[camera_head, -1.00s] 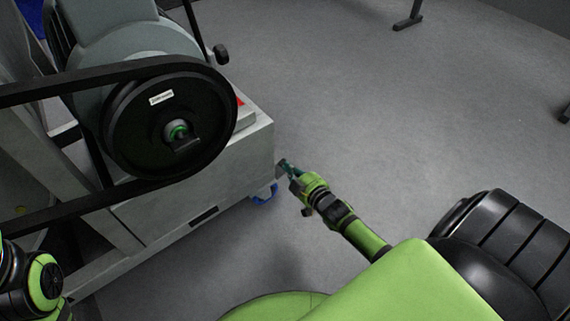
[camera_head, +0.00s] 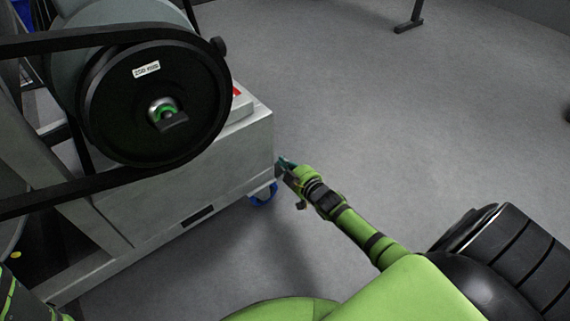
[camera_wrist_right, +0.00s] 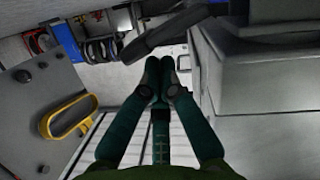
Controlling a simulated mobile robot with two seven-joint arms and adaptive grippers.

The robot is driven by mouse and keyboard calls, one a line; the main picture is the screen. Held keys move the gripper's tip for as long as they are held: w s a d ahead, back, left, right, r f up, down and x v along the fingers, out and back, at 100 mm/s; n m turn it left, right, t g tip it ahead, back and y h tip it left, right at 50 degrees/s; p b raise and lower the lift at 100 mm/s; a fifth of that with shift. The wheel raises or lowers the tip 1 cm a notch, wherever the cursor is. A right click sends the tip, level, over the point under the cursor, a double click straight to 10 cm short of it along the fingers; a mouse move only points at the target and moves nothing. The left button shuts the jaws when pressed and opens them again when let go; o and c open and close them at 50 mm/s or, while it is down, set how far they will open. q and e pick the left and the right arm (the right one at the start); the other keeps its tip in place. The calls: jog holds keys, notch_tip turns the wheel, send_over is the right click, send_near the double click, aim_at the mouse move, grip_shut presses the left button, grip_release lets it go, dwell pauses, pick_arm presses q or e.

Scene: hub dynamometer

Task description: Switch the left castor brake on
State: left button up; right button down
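A blue castor (camera_head: 263,194) shows under the near right corner of the grey machine base (camera_head: 190,175) in the head view. I cannot make out its brake lever or its setting. My right gripper (camera_head: 283,164) is beside that base corner, above and slightly right of the castor; I cannot tell whether it touches the base. In the right wrist view, its dark green fingers (camera_wrist_right: 161,64) meet or nearly meet at the tips, with nothing seen between them. I do not clearly see this castor in the wrist view. My left gripper is out of view.
A large black pulley (camera_head: 155,105) with a belt stands above the base. The wrist view shows a black bar (camera_wrist_right: 165,33) beyond the fingers and a yellow handle (camera_wrist_right: 68,116) at left. The grey floor (camera_head: 400,130) right of the machine is mostly clear.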

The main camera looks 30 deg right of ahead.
jog(key=shift+d+f+m, duration=0.2)
jog(key=shift+m, duration=0.1)
jog(key=shift+d+f+m+y, duration=0.25)
jog(key=shift+m+y, duration=0.15)
jog(key=shift+m, duration=0.1)
jog(key=shift+d+f+m, duration=0.15)
jog(key=shift+f+m, duration=0.1)
jog(key=shift+m, duration=0.05)
jog(key=shift+w+d+f+m+y+b, duration=0.1)
jog(key=shift+d+f+m+y+b, duration=0.2)
jog(key=shift+m, duration=0.2)
jog(key=shift+d+f+m+y+b, duration=0.1)
jog(key=shift+f+m+y+b, duration=0.1)
jog(key=shift+f+m, duration=0.25)
jog(key=shift+m, duration=0.25)
jog(key=shift+f, duration=0.3)
